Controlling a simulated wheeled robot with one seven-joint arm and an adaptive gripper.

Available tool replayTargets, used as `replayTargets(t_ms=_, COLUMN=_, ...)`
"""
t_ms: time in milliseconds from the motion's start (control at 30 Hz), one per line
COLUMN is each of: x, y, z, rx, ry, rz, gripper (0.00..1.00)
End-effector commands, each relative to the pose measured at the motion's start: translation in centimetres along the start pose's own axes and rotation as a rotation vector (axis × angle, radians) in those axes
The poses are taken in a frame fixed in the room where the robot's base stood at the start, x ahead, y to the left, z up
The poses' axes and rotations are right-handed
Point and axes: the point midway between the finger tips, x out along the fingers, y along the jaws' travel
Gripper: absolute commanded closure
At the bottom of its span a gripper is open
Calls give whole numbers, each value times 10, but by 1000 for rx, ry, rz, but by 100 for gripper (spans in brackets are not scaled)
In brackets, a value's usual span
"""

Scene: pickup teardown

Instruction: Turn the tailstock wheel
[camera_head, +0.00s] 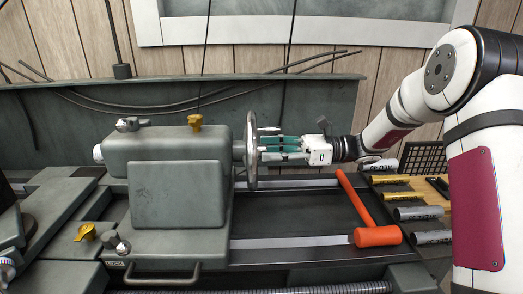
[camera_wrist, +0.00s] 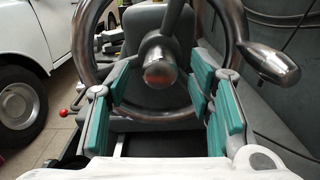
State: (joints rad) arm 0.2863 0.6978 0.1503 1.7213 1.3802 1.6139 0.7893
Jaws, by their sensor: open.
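The tailstock (camera_head: 165,165) is a grey-green machine block on the lathe bed. Its metal wheel (camera_head: 251,150) stands upright at its right end and shows nearly edge-on. In the wrist view the wheel (camera_wrist: 88,58) faces me, with a central hub (camera_wrist: 159,70), spokes and a handle (camera_wrist: 272,62) sticking out at the right. My gripper (camera_head: 264,148) is level with the wheel, on its right side, pointing left at it. In the wrist view my gripper (camera_wrist: 160,92) has its green-padded fingers apart, either side of the hub. I cannot tell whether they touch the wheel.
An orange hammer (camera_head: 376,236) lies on the bed, below and right of my gripper. Several metal cylinders (camera_head: 418,213) sit on a rack at the right. A grey panel with cables (camera_head: 300,100) stands behind. A white car (camera_wrist: 30,35) shows at left in the wrist view.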

Motion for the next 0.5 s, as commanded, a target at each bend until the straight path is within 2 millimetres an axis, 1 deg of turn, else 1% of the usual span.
replayTargets(t_ms=33, x=8, y=0, z=0, rx=0, ry=0, rz=2, gripper=52)
replayTargets(t_ms=100, x=15, y=0, z=0, rx=-1, ry=0, rz=0, gripper=52)
replayTargets(t_ms=200, x=22, y=0, z=0, rx=-1, ry=0, rz=0, gripper=52)
replayTargets(t_ms=300, x=26, y=0, z=0, rx=-1, ry=1, rz=0, gripper=52)
replayTargets(t_ms=500, x=27, y=0, z=0, rx=-1, ry=1, rz=-1, gripper=52)
